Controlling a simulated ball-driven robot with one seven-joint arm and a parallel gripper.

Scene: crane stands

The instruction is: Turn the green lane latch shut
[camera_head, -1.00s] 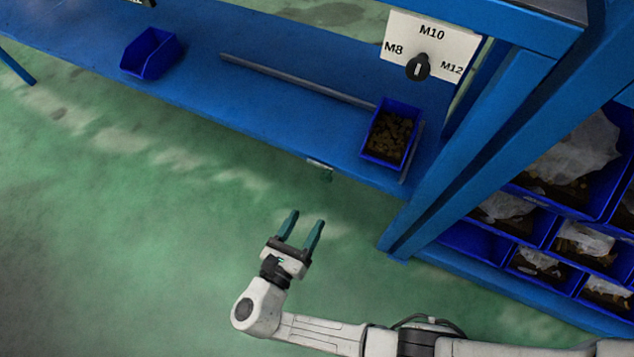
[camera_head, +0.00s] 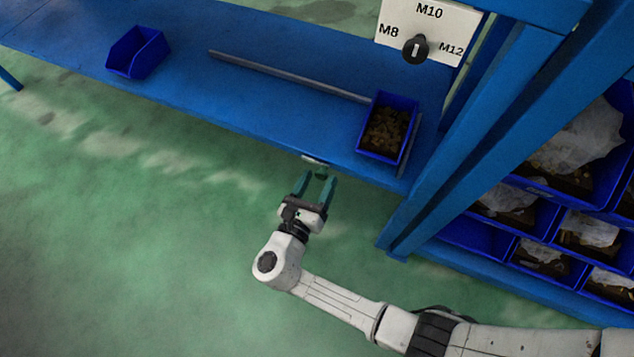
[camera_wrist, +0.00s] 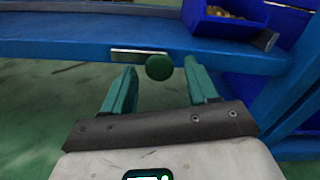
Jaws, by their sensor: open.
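The green lane latch (camera_wrist: 159,67) is a round green knob on the front edge of the blue shelf, with a pale metal plate (camera_wrist: 137,55) beside and behind it. It also shows small in the head view (camera_head: 321,172), under the shelf edge. My gripper (camera_head: 317,178) is open, its two teal fingers pointing at the shelf edge. In the wrist view my gripper (camera_wrist: 161,78) has one finger on each side of the knob. I cannot tell whether the fingertips reach around it. No finger is seen to touch it.
A blue bin with brown parts (camera_head: 387,128) and an empty blue bin (camera_head: 138,53) stand on the blue shelf (camera_head: 230,100). A grey rod (camera_head: 290,76) lies between them. A selector panel (camera_head: 428,25) and a blue post (camera_head: 465,150) stand at right, near racked bins. The floor at left is clear.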

